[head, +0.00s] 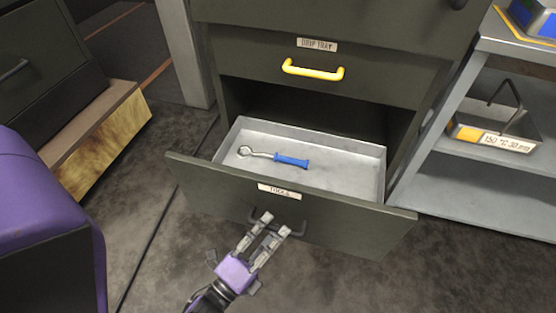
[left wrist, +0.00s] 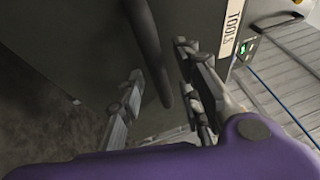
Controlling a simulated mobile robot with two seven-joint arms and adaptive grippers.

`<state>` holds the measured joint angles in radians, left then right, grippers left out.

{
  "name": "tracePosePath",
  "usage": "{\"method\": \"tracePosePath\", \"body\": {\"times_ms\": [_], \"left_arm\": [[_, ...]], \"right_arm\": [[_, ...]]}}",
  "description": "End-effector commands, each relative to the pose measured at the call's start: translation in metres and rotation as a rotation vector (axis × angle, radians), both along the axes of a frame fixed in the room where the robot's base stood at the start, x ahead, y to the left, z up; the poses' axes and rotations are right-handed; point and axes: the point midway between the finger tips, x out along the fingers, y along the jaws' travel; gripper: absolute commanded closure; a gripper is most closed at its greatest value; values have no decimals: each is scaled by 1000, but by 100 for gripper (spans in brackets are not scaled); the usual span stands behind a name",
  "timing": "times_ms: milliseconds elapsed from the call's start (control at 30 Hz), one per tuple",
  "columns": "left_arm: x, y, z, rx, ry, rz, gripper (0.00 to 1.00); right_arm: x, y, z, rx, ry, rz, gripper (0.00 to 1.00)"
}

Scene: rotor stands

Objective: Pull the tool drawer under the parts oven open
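The tool drawer (head: 330,216), labelled TOOLS, stands pulled out from the dark cabinet, its grey metal tray exposed. A ring-ended tool with a blue handle (head: 291,161) lies in it. My left gripper (head: 276,224) is at the dark drawer handle (head: 299,229) on the front. In the left wrist view the handle (left wrist: 148,45) runs between the two fingers (left wrist: 158,65), with a gap visible beside it, so the gripper looks open around the handle. Whether either finger touches it is unclear. My right gripper is not in view.
A grey shelf unit (head: 480,185) stands close on the right. A wood-sided block (head: 105,140) stands on the left. Bare floor lies in front of the drawer.

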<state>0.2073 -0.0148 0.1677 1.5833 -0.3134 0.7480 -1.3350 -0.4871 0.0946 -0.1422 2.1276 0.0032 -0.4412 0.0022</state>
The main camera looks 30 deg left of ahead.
Motion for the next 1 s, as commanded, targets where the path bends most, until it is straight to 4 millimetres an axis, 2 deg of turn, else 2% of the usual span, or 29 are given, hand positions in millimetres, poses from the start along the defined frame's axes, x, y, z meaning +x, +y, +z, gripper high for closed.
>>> {"method": "tracePosePath", "body": {"times_ms": [200,400,1000], "left_arm": [[-39,5,-8,1,6,2,68],[-58,7,-11,1,3,1,68],[-60,7,-11,-1,2,0,68]], "right_arm": [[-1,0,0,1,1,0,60],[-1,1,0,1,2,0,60],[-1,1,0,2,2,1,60]]}}
